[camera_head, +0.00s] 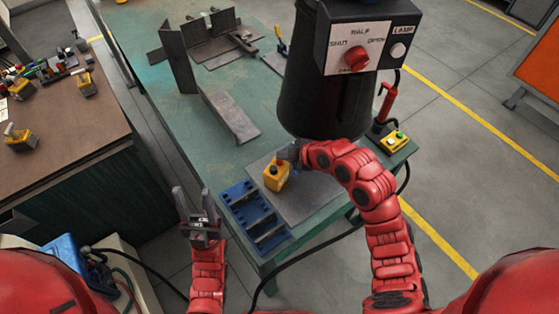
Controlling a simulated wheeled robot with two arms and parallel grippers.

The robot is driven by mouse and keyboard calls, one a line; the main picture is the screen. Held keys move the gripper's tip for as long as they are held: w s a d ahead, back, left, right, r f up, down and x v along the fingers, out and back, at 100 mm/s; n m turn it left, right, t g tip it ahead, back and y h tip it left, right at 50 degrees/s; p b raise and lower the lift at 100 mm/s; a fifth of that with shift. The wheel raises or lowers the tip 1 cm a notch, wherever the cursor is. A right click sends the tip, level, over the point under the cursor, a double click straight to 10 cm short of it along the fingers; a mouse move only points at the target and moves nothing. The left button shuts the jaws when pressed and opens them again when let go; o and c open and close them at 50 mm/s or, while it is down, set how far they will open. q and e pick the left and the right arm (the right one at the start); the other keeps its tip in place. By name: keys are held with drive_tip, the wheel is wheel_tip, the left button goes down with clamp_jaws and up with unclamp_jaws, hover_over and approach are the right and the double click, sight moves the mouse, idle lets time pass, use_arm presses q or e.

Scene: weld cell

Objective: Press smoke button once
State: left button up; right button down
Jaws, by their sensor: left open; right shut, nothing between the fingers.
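A small yellow box (276,178) with a reddish top stands on a grey plate on the green table. My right gripper (286,157) is shut and empty at the top of this box; whether it touches the top is hard to tell. No label marking a smoke button is readable on either box. My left gripper (193,206) is open and empty, fingers pointing up, left of the blue slotted block.
A black hood (325,100) hangs over the table, with a panel bearing a red damper knob (356,57) and a white lamp button (398,50). A blue slotted block (254,215) lies at the near edge. Steel pieces (230,115) lie farther back. A brown bench (70,130) stands left.

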drive_tip(key=shift+f, duration=0.1)
drive_tip(key=shift+f+b, duration=0.35)
drive_tip(key=shift+b, duration=0.4)
drive_tip(key=shift+f+b, duration=0.45)
drive_tip(key=shift+b, duration=0.15)
idle(0.4)
drive_tip(key=shift+r, duration=0.9)
wheel_tip(320, 180, up, 5)
drive_tip(key=shift+r+p, duration=0.1)
drive_tip(key=shift+p, duration=0.7)
idle(0.6)
